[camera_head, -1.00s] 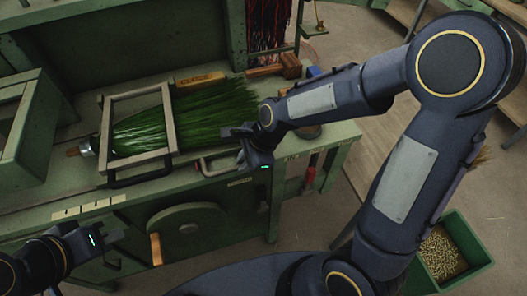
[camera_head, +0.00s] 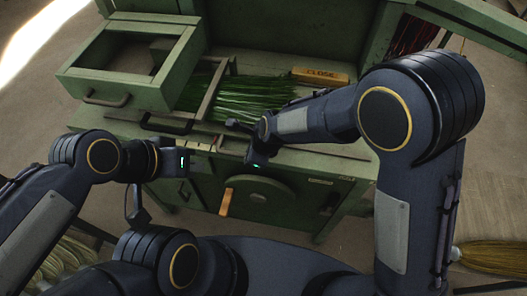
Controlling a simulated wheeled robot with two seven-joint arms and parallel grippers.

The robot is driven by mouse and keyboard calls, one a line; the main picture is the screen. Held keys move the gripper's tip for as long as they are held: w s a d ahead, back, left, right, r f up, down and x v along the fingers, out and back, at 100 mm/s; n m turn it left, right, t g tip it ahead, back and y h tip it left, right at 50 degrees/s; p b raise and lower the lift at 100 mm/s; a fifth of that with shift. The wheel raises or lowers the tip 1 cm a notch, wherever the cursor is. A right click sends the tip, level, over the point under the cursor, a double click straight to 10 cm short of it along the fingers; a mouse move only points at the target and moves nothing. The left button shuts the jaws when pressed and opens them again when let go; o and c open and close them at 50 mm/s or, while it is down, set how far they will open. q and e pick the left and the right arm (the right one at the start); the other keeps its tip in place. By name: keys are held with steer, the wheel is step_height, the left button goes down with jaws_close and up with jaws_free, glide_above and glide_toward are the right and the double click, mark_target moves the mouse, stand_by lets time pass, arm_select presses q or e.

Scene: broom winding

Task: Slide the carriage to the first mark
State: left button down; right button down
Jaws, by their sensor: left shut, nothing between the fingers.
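An open green frame with a dark front handle (camera_head: 107,98) stands on the left of the bench. Beside it a smaller pale frame (camera_head: 211,90), with its own dark handle (camera_head: 166,126), straddles the green broom bristles (camera_head: 255,97); its left part is hidden. I cannot tell for certain which of the two is the carriage. The marks are not clearly visible. My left gripper (camera_head: 203,164) is shut and empty, in front of the bench below the pale frame's handle, apart from it. My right gripper (camera_head: 247,149) is at the bench's front edge, right of that handle; its fingers are unclear.
The green bench (camera_head: 325,160) has a wooden crank handle (camera_head: 225,202) on its front. A yellow plate marked CLOSE (camera_head: 320,76) lies behind the bristles. A straw broom head (camera_head: 492,258) is at the lower right. Open floor shows right of the bench.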

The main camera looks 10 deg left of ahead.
steer(key=shift+a, duration=0.5)
steer(key=c, duration=1.4)
jaws_free()
steer(key=v, duration=0.8)
